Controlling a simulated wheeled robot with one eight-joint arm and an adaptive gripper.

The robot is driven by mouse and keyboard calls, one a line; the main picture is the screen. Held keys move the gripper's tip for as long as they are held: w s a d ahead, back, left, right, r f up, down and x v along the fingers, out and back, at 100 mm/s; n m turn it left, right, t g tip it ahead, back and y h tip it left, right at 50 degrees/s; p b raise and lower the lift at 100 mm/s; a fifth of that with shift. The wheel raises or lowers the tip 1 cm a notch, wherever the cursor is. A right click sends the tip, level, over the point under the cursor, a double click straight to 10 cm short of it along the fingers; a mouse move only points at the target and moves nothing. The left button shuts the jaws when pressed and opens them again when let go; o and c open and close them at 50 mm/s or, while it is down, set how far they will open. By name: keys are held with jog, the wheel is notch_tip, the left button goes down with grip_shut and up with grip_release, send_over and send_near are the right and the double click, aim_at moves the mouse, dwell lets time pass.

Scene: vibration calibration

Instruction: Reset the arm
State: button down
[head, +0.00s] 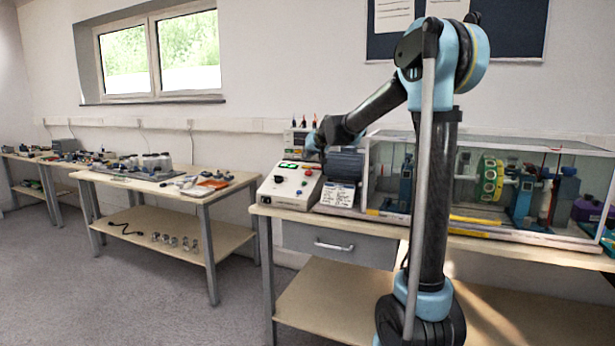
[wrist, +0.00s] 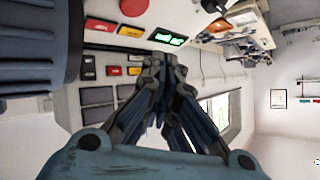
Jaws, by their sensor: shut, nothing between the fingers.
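My arm rises in front of the bench in the head view and bends left. My gripper (head: 314,143) is at the arm's end, just above and behind the sloped control box (head: 277,194). In the wrist view my gripper (wrist: 163,62) is shut and empty, with its fingertips together near the box's green lit display (wrist: 168,38). I cannot tell whether the fingertips touch the box.
A dark ribbed motor (head: 345,164) stands right of the box, with a white label below it. A clear enclosure (head: 395,168) holding a shaft and green disc fills the bench's right. A second table (head: 205,197) with tools and jars stands left. Open floor lies in front.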

dwell(0.5)
jog(key=s+d+f+g+h, duration=0.1)
jog(key=s+d+f, duration=0.2)
jog(key=s+d, duration=0.35)
jog(key=s+d+f+g+h, duration=0.1)
jog(key=s+d+f, duration=0.25)
jog(key=s, duration=0.65)
jog(key=s+d+f+g+h, duration=0.1)
jog(key=s+d+f+g, duration=0.15)
jog(key=s+d, duration=0.45)
jog(key=s+d+f+g+h, duration=0.1)
jog(key=s+d+f, duration=0.2)
jog(key=s, duration=0.6)
jog(key=s+d+f+m+g+h, duration=0.1)
jog(key=s+d+f, duration=0.2)
jog(key=s+f, duration=0.5)
jog(key=s+d+f+m+g, duration=0.1)
jog(key=s+d+f, duration=0.2)
jog(key=s+f, duration=0.3)
jog(key=s, duration=0.5)
jog(key=shift+s+d+f+g+h, duration=0.2)
jog(key=shift+s+d+g+h, duration=0.1)
jog(key=shift+s+g+h, duration=0.1)
jog(key=shift+w, duration=0.1)
jog(key=shift+w+f, duration=0.2)
jog(key=shift+w, duration=0.15)
